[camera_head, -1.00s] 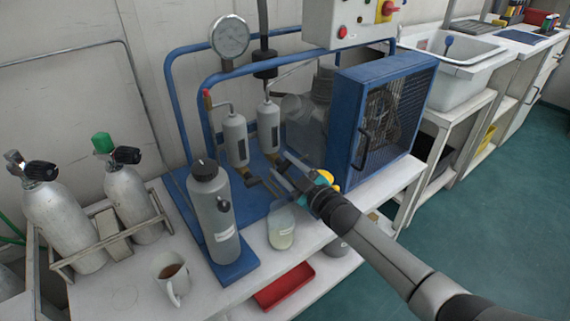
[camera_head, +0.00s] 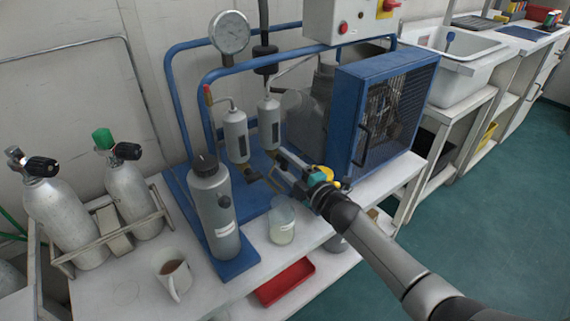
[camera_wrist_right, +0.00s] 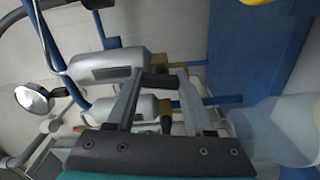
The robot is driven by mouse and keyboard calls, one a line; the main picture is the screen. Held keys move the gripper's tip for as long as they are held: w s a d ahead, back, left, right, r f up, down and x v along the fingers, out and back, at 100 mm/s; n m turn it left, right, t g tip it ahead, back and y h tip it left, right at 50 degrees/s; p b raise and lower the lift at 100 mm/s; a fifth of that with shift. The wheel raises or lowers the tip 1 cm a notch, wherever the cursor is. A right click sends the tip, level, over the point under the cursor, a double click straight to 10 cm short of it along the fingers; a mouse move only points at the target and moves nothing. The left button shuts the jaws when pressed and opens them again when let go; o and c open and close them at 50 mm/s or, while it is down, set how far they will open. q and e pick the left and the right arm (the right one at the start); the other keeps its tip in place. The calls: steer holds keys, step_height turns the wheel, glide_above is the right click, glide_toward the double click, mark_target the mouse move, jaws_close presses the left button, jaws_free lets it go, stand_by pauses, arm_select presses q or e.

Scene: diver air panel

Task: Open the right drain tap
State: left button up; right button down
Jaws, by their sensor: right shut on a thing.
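Two grey cylinders with drain taps hang on the blue frame: the left one (camera_head: 236,137) and the right one (camera_head: 268,124). They also show lying sideways in the wrist view, the right one (camera_wrist_right: 108,67) above the left one (camera_wrist_right: 118,107). My right gripper (camera_head: 272,167) is below the right cylinder. In the wrist view its fingers are shut on the dark handle of the right drain tap (camera_wrist_right: 158,80). The handle lies across between the fingertips. The left drain tap's dark handle (camera_wrist_right: 166,125) is free, beneath the fingers. My left gripper is not in view.
A clear beaker (camera_head: 282,222) with pale liquid stands just below my right gripper. A grey bottle (camera_head: 214,212) stands to the left, and the blue caged compressor (camera_head: 386,110) to the right. A mug (camera_head: 173,279) sits at the front left of the bench.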

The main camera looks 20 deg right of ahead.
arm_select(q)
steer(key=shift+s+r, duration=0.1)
arm_select(e)
steer(key=shift+n, duration=0.3)
steer(key=shift+c, duration=1.4)
jaws_free()
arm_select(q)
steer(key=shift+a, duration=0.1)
arm_select(e)
steer(key=shift+s+d, duration=0.2)
steer(key=shift+s, duration=0.3)
arm_select(q)
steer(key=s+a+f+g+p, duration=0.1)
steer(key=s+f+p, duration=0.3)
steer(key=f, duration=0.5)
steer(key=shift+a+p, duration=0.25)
steer(key=shift+p, duration=0.1)
arm_select(e)
steer(key=v, duration=1.4)
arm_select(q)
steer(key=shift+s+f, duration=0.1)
arm_select(e)
steer(key=shift+s, duration=0.1)
